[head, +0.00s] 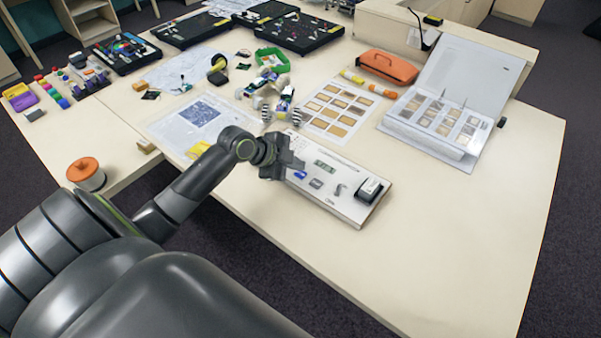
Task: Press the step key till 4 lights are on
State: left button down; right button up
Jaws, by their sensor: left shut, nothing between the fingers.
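A white panel board (348,208) lies near the front edge of the table. It carries a small greenish strip (325,167), a blue part (300,174), a grey part (316,184), a small upright grey part (340,189) and a black-and-white block (369,188) at its right end. I cannot tell which part is the step key, nor how many lights are on. My left gripper (290,163) is shut and empty over the board's left end, close to the blue part, and hides that end. Whether it touches anything is unclear. My right gripper is not in view.
Behind the board lie a sheet of brown samples (341,111), a small wheeled model (272,95) and an orange case (388,67). An open white binder (455,100) stands at right. An orange-topped spool (85,174) is at left. The table right of the board is clear.

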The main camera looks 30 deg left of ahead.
aim_at(296, 175)
pick_arm(q)
jog(key=shift+f, duration=0.1)
dwell(0.3)
jog(key=shift+f+b, duration=0.35)
jog(key=shift+f+b, duration=0.3)
jog(key=shift+f, duration=0.05)
dwell(0.5)
dwell(0.3)
jog(key=shift+r+p, duration=0.6)
jog(key=shift+r, duration=0.2)
notch_tip(296, 175, up, 5)
jog(key=p, duration=0.4)
